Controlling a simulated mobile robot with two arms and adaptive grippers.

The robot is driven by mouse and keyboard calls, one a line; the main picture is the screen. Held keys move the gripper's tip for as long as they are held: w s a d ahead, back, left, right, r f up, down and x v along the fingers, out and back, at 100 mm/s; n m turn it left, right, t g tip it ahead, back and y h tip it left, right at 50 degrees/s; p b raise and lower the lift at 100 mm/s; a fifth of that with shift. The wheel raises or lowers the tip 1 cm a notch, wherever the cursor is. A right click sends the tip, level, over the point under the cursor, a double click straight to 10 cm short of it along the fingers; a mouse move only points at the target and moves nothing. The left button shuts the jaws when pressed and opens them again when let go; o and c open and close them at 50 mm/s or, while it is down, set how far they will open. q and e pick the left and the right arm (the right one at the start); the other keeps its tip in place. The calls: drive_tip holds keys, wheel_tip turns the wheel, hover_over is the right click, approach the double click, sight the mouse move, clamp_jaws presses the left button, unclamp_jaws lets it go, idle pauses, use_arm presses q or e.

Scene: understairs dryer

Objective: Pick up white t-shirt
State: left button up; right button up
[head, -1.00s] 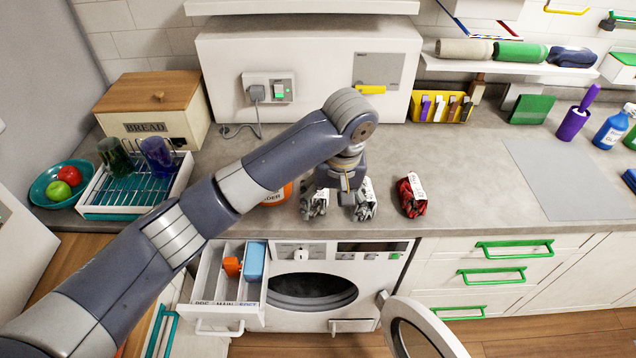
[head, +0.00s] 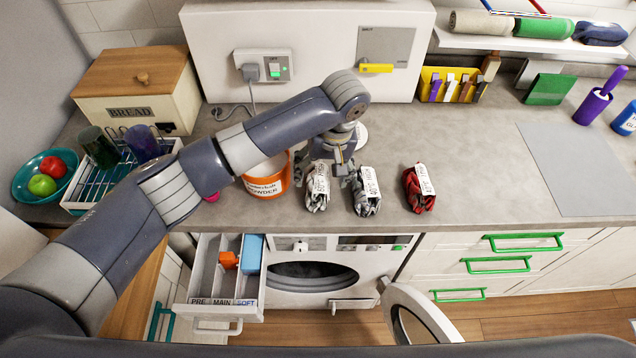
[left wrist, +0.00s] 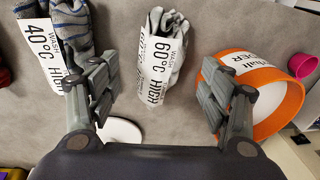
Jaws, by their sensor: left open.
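A folded white bundle (head: 317,188), which looks like the white t-shirt, lies on the grey counter above the dryer. In the left wrist view the white bundle (left wrist: 160,60) has a "60°C HIGH" tag and lies between my fingers' sides of the picture. My left gripper (head: 336,172) is open and empty, pointing down just behind the bundles. In the left wrist view the open left gripper (left wrist: 160,88) has a finger on each side, and nothing is between the pads. I cannot tell its height exactly. My right gripper is not in view.
A grey bundle (head: 366,196) and a red bundle (head: 419,192) lie to the right. An orange-and-white powder tub (head: 268,186) stands close on the left. The detergent drawer (head: 222,299) is open below, and the round door (head: 412,322) is open.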

sight(320, 178)
use_arm(q)
drive_tip(key=f, duration=0.1)
drive_tip(key=f+p, duration=0.1)
drive_tip(key=f, duration=0.2)
drive_tip(key=shift+w+a+f, duration=0.2)
drive_tip(key=shift+w+a, duration=0.05)
drive_tip(key=shift+a, duration=0.15)
drive_tip(key=shift+c, duration=0.6)
drive_tip(key=c, duration=1.1)
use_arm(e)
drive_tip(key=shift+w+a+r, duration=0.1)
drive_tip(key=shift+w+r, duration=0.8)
